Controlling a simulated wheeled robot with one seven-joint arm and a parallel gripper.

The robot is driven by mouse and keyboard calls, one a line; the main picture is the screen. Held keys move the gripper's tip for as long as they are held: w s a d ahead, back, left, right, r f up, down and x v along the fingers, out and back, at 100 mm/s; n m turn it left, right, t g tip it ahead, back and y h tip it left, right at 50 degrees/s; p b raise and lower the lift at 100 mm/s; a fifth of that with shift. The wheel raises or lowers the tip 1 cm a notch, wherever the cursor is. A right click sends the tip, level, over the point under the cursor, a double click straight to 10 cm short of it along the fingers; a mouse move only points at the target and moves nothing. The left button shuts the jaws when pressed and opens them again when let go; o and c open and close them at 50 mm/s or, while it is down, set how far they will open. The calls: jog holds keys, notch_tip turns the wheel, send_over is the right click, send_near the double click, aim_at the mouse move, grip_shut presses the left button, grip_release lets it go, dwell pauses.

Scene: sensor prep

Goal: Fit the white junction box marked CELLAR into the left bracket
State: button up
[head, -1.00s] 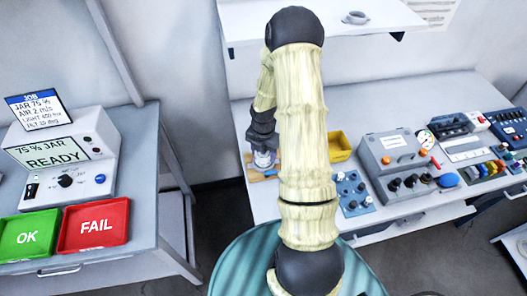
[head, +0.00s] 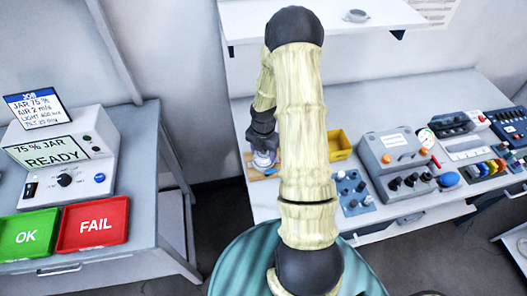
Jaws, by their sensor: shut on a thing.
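My arm reaches over the bench, and my gripper (head: 263,149) points down at the bench's left end. It is shut on a small pale, partly clear thing (head: 264,160), just above or on a wooden board (head: 262,174). My arm and gripper hide much of this spot, and I cannot tell whether the thing touches the board. I see no white junction box with a readable CELLAR mark and no bracket that I can make out.
A yellow bin (head: 340,145), a blue knob panel (head: 353,192) and a grey control box (head: 396,163) stand right of my arm. A shelf (head: 395,22) with a cup (head: 357,16) hangs above. Green OK (head: 27,235) and red FAIL (head: 93,224) trays lie on the left table.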

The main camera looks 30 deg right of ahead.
jog(key=shift+f, duration=0.45)
dwell(0.5)
jog(key=o, duration=0.9)
jog(key=shift+r, duration=0.1)
jog(key=shift+r+p, duration=0.45)
jog(key=shift+r, duration=0.15)
jog(key=shift+s+r+p, duration=0.15)
jog(key=shift+r+p, duration=0.4)
jog(key=shift+r, duration=0.1)
jog(key=shift+r+p, duration=2.1)
jog(key=shift+r, duration=0.1)
